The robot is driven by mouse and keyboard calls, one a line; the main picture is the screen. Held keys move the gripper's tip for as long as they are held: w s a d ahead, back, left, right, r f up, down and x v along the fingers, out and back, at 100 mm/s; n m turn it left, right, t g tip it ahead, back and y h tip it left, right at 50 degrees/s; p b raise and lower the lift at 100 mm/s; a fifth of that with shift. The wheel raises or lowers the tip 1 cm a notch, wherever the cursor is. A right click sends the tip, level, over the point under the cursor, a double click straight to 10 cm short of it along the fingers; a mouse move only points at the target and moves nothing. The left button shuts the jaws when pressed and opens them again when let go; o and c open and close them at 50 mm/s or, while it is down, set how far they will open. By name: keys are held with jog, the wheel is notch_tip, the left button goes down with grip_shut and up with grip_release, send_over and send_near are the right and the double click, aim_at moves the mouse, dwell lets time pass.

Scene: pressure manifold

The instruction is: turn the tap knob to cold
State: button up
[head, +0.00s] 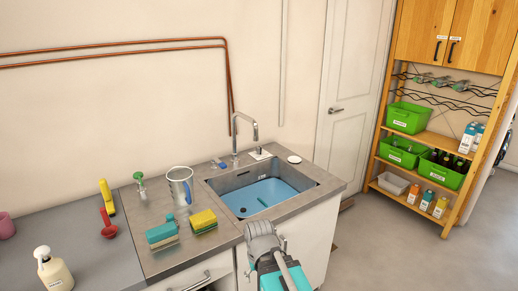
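A chrome tap (236,140) with a tall bent spout stands at the back edge of the sink (266,190). A small pale plate with a thin dark upright part (260,153) sits just right of the tap base. A small blue piece (219,164) lies on the counter left of the tap; I cannot tell which of these is the knob, or its setting. My gripper (262,232) is in front of the sink's near edge, well apart from the tap. It is grey and seen from behind, and its fingers are not clear.
A steel jug (180,185), sponges (203,221), a green-topped item (140,182) and a soap bottle (54,270) stand on the counter left of the sink. The sink has a blue basin. A white disc (294,159) lies at right. Floor at right is clear.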

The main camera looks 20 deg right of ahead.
notch_tip(320, 180, up, 17)
jog(key=p, duration=1.6)
jog(key=shift+p, duration=0.35)
jog(key=c, duration=0.3)
jog(key=shift+s+f, duration=0.1)
jog(key=shift+s, duration=0.1)
jog(key=shift+c, duration=0.5)
